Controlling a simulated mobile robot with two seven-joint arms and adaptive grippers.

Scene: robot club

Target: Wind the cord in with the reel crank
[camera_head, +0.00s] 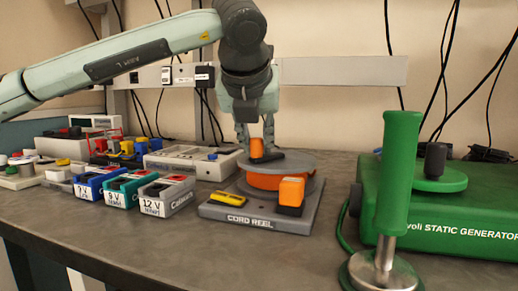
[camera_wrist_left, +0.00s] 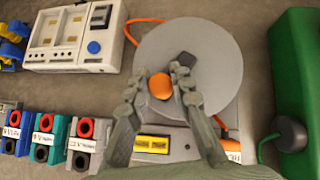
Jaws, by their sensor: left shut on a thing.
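The cord reel (camera_head: 258,222) is a grey base with a round grey drum and orange cord wound under its top disc (camera_wrist_left: 218,55). An orange crank knob (camera_head: 257,148) stands up from a dark crank arm (camera_head: 272,161) on the disc. My left gripper (camera_head: 256,140) reaches down from above and is shut on the knob, which also shows between its fingers in the left wrist view (camera_wrist_left: 160,85). An orange block (camera_head: 291,192) and a yellow part (camera_head: 229,199) sit on the base's front. In the wrist view, orange cord (camera_wrist_left: 140,27) runs out left of the drum. My right gripper is not visible.
A green static generator (camera_head: 440,215) stands close on the right, with a green-handled wand (camera_head: 397,180) in front of it. Several battery boxes (camera_head: 165,195) and a white instrument box (camera_head: 190,162) stand to the left. The bench front (camera_head: 150,245) is clear.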

